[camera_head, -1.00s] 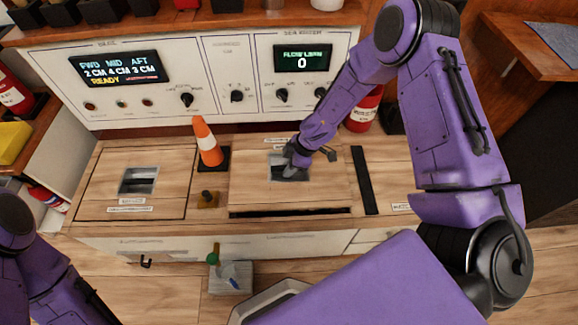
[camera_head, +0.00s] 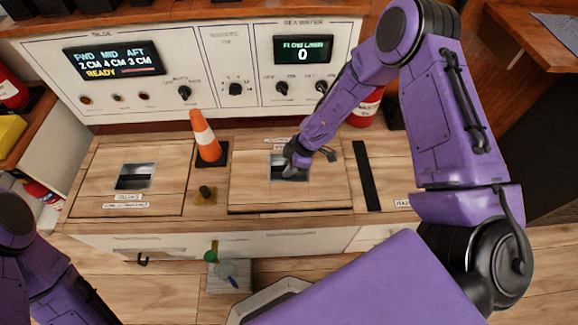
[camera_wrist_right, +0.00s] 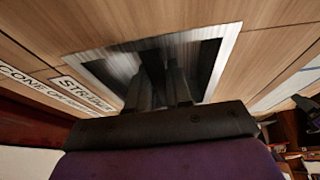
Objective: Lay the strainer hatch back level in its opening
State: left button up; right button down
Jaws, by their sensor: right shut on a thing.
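The strainer hatch (camera_head: 252,186) is a wooden panel in the middle of the counter, with a metal-rimmed recessed pull (camera_head: 277,172). It looks about level with the counter, with only a thin dark line along its front edge. My right gripper (camera_head: 292,170) reaches down into the recess and is shut on the hatch's pull. In the right wrist view the fingers (camera_wrist_right: 165,85) go into the dark recess (camera_wrist_right: 205,60), beside a partly readable label (camera_wrist_right: 85,95); the grip inside is hidden. My left arm shows at the lower left, its gripper out of view.
An orange cone (camera_head: 206,140) stands left of the hatch, with a small dark knob (camera_head: 206,193) in front of it. A second hatch (camera_head: 100,190) lies further left. A black strip (camera_head: 366,178) is on the right. The control panel (camera_head: 220,70) rises behind.

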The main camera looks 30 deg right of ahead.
jog(key=shift+f+b, duration=0.7)
jog(key=shift+f, duration=0.15)
jog(key=c, duration=1)
grip_release()
jog(key=shift+o, duration=0.2)
jog(key=shift+s, duration=0.1)
jog(key=p+v, duration=0.3)
jog(key=v, duration=0.7)
jog(key=shift+a, duration=0.15)
jog(key=shift+d+r, duration=0.2)
jog(key=shift+r, duration=0.1)
